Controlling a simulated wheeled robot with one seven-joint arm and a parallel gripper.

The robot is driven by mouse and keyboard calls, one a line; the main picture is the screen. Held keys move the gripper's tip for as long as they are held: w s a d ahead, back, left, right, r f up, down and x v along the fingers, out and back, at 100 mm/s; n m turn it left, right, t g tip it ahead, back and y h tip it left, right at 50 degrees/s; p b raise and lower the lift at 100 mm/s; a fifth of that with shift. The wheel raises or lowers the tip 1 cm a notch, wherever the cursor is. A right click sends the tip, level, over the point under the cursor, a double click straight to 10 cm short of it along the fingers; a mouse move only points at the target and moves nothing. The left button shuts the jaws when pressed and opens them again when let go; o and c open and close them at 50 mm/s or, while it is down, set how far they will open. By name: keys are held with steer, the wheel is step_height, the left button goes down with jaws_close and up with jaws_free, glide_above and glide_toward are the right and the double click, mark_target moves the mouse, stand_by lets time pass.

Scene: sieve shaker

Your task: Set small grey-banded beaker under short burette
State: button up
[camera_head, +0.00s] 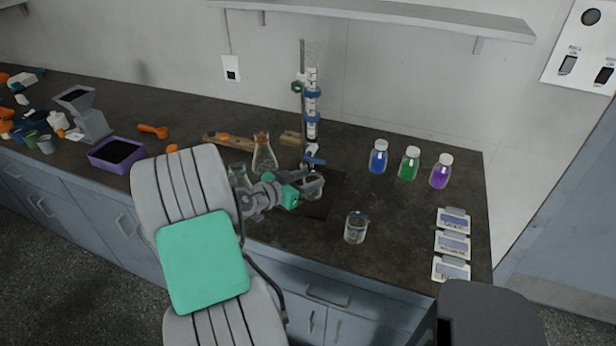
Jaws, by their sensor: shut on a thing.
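My gripper (312,183) is shut on a small clear glass beaker (314,193), just below the burette's tip over the dark stand base. My gripper covers part of this beaker, and its band is too small to make out. The burette (312,105) stands upright on a thin rod stand (303,70), held by blue clamps, with a blue stopcock (314,160) near its lower end. The dark stand base (330,201) lies on the bench. I cannot tell whether the held beaker touches the base.
Another glass beaker (356,228) stands front right of the stand. A conical flask (264,155) stands left of the burette. Blue (378,158), green (410,164) and purple (441,172) bottles stand at right, with labelled cards (452,245) nearer. A purple tray (118,156) is at left.

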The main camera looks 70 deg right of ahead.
steer(key=shift+f, duration=0.1)
steer(key=o, duration=1.4)
